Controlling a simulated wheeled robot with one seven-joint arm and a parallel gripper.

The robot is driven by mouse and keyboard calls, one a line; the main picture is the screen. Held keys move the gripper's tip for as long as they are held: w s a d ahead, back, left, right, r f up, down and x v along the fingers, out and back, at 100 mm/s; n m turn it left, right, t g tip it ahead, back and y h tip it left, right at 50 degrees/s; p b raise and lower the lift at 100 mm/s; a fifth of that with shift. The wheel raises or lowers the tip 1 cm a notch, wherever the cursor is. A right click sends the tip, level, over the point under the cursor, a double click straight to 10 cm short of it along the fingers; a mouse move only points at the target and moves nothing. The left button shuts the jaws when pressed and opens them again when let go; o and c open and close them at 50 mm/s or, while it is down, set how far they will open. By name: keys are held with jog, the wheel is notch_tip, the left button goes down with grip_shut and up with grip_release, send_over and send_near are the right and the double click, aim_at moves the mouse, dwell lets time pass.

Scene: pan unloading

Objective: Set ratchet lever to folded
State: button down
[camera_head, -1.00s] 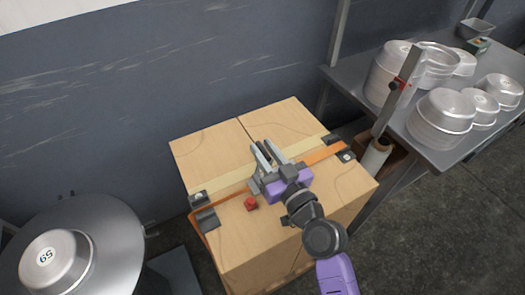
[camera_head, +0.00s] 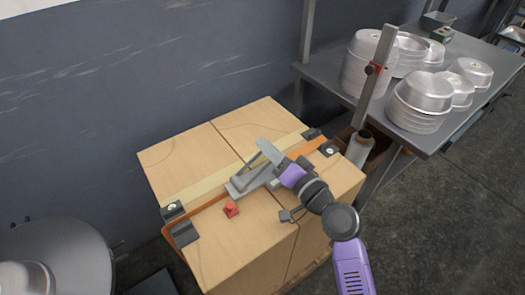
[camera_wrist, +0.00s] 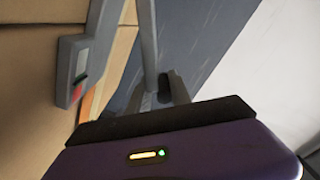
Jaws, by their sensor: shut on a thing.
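The ratchet (camera_head: 243,182) is a grey metal piece on the orange strap (camera_head: 309,147) across the top of the cartons. Its lever stands partly hidden at my gripper, so its exact angle is hard to tell. My gripper (camera_head: 262,157), with a purple body, is low over the carton top, reaching in from the right, and is shut on the ratchet lever.
A red knob (camera_head: 231,209) sits on the carton top (camera_head: 262,225) in front of the ratchet. Dark corner guards (camera_head: 184,234) sit at the carton edges. A steel table (camera_head: 430,133) with stacked pans (camera_head: 420,98) stands right; a round grey surface (camera_head: 75,250) is lower left.

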jog(key=shift+d+f+m+b, duration=0.1)
jog(key=shift+f+m+b, duration=0.35)
jog(key=shift+f, duration=0.35)
jog(key=shift+w+d+f+b, duration=0.15)
jog(key=shift+w+f+b, duration=0.05)
jog(key=shift+f+b, duration=0.2)
jog(key=shift+d+r, duration=0.1)
jog(key=c, duration=1.4)
grip_release()
jog(key=shift+w, duration=0.1)
jog(key=shift+o, duration=0.2)
jog(key=shift+v, duration=3.95)
